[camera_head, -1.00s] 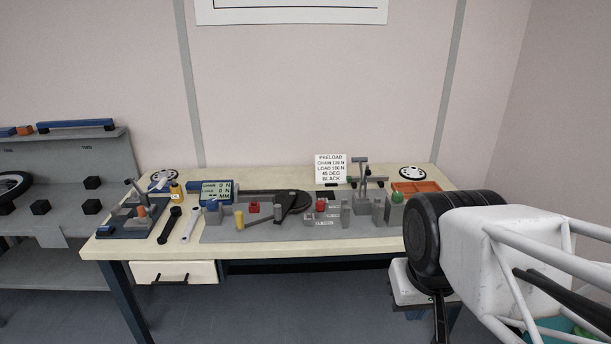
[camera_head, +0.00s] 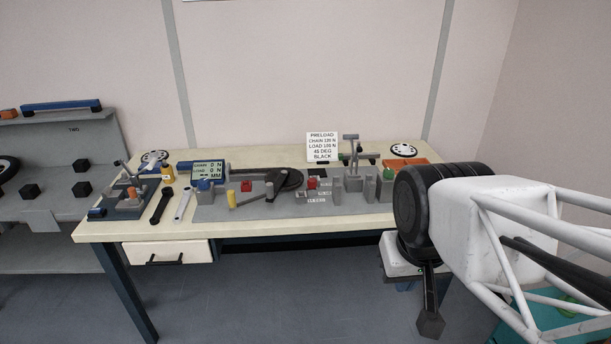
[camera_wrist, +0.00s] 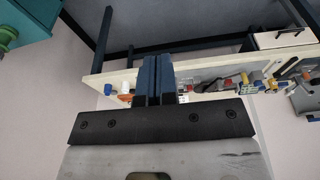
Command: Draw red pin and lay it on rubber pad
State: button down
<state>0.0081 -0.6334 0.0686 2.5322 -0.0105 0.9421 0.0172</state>
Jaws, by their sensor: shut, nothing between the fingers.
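Two small red pieces show on the workbench in the head view: a red block (camera_head: 246,185) on the left part of the grey fixture plate and a red piece (camera_head: 312,183) near its middle. I cannot tell which is the red pin. A small dark flat patch (camera_head: 317,171) lies behind the second piece; whether it is the rubber pad is unclear. My gripper (camera_wrist: 158,62) is shut and empty in the wrist view, its two dark fingers side by side. The fingers overlap the bench in that picture, but they touch nothing I can make out.
The bench (camera_head: 140,228) holds a display box (camera_head: 208,172), wrenches (camera_head: 161,206), a yellow post (camera_head: 231,199), grey upright blocks (camera_head: 338,189) and an orange tray (camera_head: 412,167). A preload sign (camera_head: 322,146) stands at the back. A grey shelf (camera_head: 45,150) stands left. The front edge is mostly clear.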

jog(key=c, duration=1.5)
grip_release()
jog(key=shift+c, duration=0.2)
jog(key=o, duration=0.5)
jog(key=shift+w+r, duration=0.25)
jog(key=shift+w, duration=0.25)
jog(key=o, duration=0.4)
jog(key=w+r+n, duration=0.4)
jog(key=w, duration=1.2)
jog(key=shift+a+g, duration=0.3)
jog(key=shift+a, duration=0.05)
jog(key=n+g, duration=0.2)
jog(key=n, duration=1.2)
send_over(312, 180)
notch_tip(312, 180, down, 23)
jog(key=shift+s+d+f, duration=0.1)
jog(key=shift+w+f, duration=0.2)
jog(key=shift+w, duration=0.05)
jog(key=shift+f, duration=0.1)
